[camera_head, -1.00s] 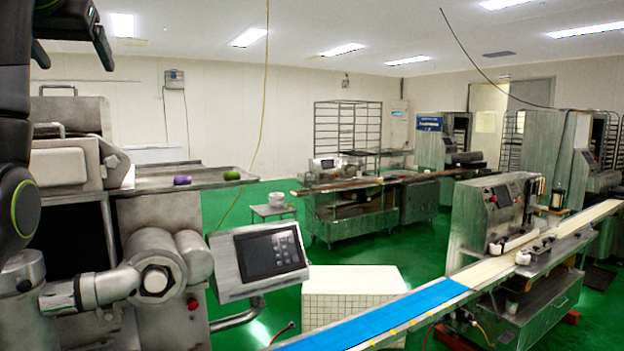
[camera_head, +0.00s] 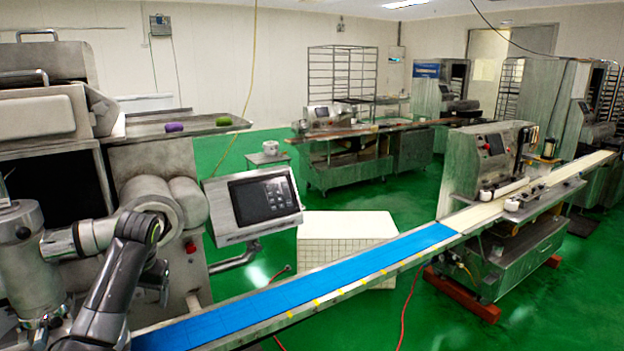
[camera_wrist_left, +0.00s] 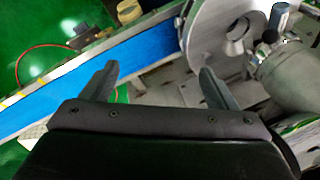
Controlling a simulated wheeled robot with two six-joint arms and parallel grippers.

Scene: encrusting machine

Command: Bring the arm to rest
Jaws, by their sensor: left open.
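My left arm (camera_head: 112,285) rises from the bottom left in the head view, in front of the encrusting machine's metal pipes. My left gripper (camera_wrist_left: 158,72) shows clearly in the left wrist view. Its two grey fingers are spread wide with nothing between them. Beyond the fingers lie the blue conveyor belt (camera_wrist_left: 140,50) and a round metal disc (camera_wrist_left: 222,38) of the machine. I cannot tell the exact gap between the fingers and these parts. My right gripper is not in view.
The encrusting machine (camera_head: 50,118) stands at the left, with a control panel (camera_head: 262,197) on its side. A purple item (camera_head: 174,127) and a green item (camera_head: 223,121) lie on its tray (camera_head: 190,132). A white box (camera_head: 340,232) stands behind the belt. Green floor is open beyond.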

